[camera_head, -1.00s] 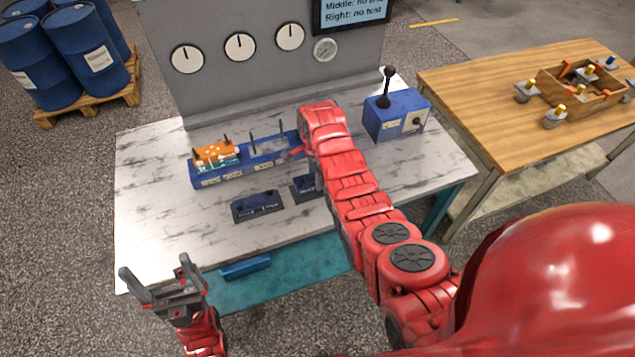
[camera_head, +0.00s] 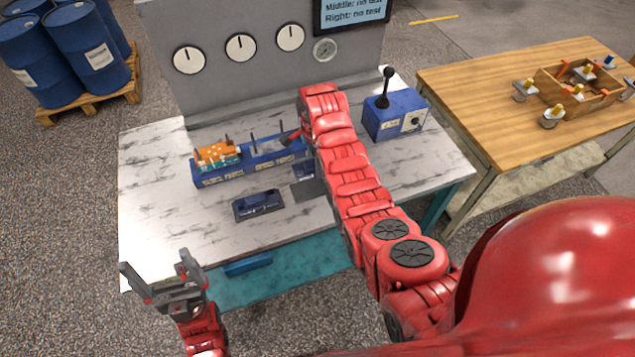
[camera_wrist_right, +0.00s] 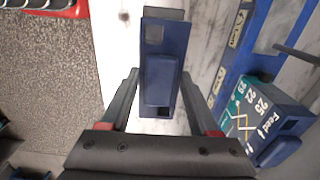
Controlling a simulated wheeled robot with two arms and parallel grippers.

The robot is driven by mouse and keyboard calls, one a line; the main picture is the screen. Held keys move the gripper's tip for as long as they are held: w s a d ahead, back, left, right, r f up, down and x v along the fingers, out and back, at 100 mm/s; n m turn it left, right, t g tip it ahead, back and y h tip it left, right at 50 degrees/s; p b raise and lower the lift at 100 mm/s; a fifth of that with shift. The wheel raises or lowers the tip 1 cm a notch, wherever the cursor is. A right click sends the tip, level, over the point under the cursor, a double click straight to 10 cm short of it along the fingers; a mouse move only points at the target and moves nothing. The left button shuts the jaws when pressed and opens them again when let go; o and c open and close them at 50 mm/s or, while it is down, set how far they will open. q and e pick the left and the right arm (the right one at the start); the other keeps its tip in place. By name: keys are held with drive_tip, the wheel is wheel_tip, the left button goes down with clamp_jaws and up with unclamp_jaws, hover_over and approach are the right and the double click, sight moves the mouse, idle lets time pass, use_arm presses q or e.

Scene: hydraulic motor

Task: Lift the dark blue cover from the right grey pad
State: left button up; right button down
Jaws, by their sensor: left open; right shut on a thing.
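The dark blue cover (camera_head: 303,170) hangs at the left side of my right arm. The right grey pad (camera_head: 309,190) shows bare on the table below it, partly behind the arm. In the right wrist view the cover (camera_wrist_right: 161,90) sits between the fingers of my right gripper (camera_wrist_right: 160,75), which is shut on it. In the head view my right arm hides most of that gripper. Another dark blue cover (camera_head: 258,204) sits on the left pad, in front of the blue stand. My left gripper (camera_head: 156,266) is open and empty beyond the table's front left edge.
A blue stand (camera_head: 210,179) with an orange and teal block (camera_head: 216,152) and upright pins lies behind the pads. A blue lever box (camera_head: 385,125) stands at the right. The white tabletop (camera_head: 155,215) is free at the left. A wooden table (camera_head: 470,85) stands further right.

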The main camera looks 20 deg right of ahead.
drive_tip(key=shift+r+p, duration=0.3)
drive_tip(key=shift+r, duration=1.5)
drive_tip(key=shift+w, duration=0.1)
